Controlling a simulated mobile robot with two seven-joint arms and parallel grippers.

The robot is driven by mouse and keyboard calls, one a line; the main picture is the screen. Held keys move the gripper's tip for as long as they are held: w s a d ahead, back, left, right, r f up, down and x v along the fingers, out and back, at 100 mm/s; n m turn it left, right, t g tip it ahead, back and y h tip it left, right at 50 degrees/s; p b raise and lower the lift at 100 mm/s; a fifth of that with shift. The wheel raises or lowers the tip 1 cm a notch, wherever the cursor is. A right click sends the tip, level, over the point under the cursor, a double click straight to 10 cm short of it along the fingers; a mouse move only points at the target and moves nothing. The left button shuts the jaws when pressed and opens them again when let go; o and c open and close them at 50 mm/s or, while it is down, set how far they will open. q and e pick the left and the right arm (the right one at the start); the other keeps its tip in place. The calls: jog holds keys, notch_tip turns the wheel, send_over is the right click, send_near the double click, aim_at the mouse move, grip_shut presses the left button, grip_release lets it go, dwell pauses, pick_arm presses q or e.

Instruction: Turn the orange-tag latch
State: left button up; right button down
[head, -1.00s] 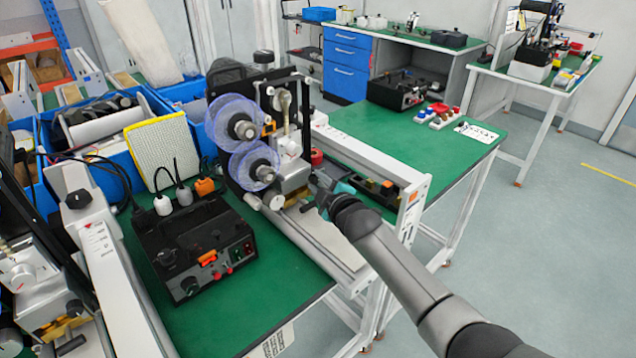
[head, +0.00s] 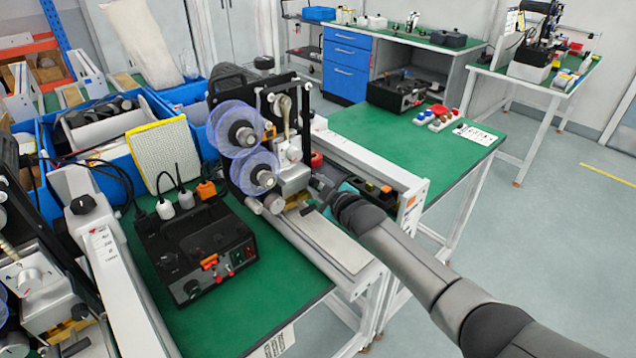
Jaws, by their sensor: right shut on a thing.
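The coder (head: 292,150), with two blue ribbon reels (head: 250,172) on its near side, stands over the white conveyor frame at the middle of the head view. My right gripper (head: 316,186) reaches in from the lower right to the coder's lower right side. It is shut on a small part there, which appears to be the latch. The fingers and wrist mostly hide that part, and I cannot make out its tag or angle. A small orange piece (head: 270,130) shows behind the upper reel. My left gripper is not in view.
A black control box (head: 198,250) with cables stands on the green table (head: 262,305), left of the conveyor. Another coder (head: 35,280) is at the left edge. Blue bins (head: 110,165) stand behind. The conveyor's end plate (head: 410,205) is close to my right forearm.

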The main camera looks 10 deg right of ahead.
jog(key=shift+w+d+m+g+y+b, duration=0.15)
jog(key=shift+m+g+y+b, duration=0.3)
jog(key=shift+m, duration=0.35)
jog(key=shift+m+g+y+b, duration=0.25)
jog(key=shift+m+g+b, duration=0.2)
jog(key=shift+m+b, duration=0.5)
jog(key=shift+r, duration=0.1)
jog(key=c, duration=0.7)
grip_release()
jog(key=shift+o, duration=0.2)
jog(key=shift+n, duration=0.25)
